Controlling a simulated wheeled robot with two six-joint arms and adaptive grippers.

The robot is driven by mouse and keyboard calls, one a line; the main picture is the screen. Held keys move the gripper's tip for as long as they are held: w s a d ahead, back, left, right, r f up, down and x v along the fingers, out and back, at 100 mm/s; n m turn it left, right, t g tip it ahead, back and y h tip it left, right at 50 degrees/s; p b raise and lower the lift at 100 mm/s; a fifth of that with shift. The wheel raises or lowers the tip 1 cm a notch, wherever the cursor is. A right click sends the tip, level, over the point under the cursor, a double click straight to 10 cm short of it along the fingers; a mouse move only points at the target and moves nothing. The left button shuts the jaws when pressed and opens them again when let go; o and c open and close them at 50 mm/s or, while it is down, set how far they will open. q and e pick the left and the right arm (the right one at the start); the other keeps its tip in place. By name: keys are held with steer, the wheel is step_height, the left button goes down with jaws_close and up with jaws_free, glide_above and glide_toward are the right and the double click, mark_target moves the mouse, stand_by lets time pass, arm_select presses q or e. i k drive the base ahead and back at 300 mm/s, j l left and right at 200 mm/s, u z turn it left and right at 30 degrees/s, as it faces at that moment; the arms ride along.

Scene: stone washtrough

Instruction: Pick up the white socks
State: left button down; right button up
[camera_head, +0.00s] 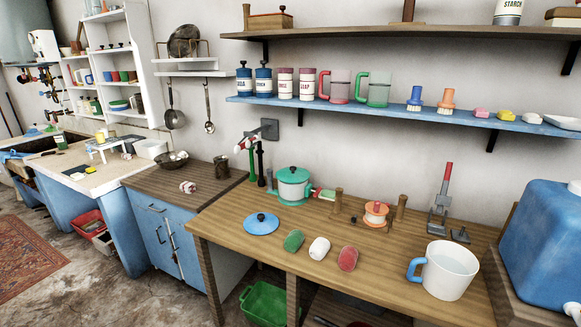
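A small white rolled bundle (319,249), which looks like the white socks, lies on the brown wooden table near its front edge. It sits between a green bundle (293,241) on its left and a red bundle (348,259) on its right, with small gaps. The bundles look alike in size. Neither of my grippers shows in the head view.
A large white mug (448,270) and a blue tank (540,245) stand at right. A blue shelf (400,112) hangs above the table.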

mark_target(321, 247)
steer(key=i+j+z, duration=0.45)
steer(key=i+j, duration=0.2)
steer(key=j, duration=0.15)
steer(key=i+j+z, duration=0.25)
steer(key=j, duration=0.2)
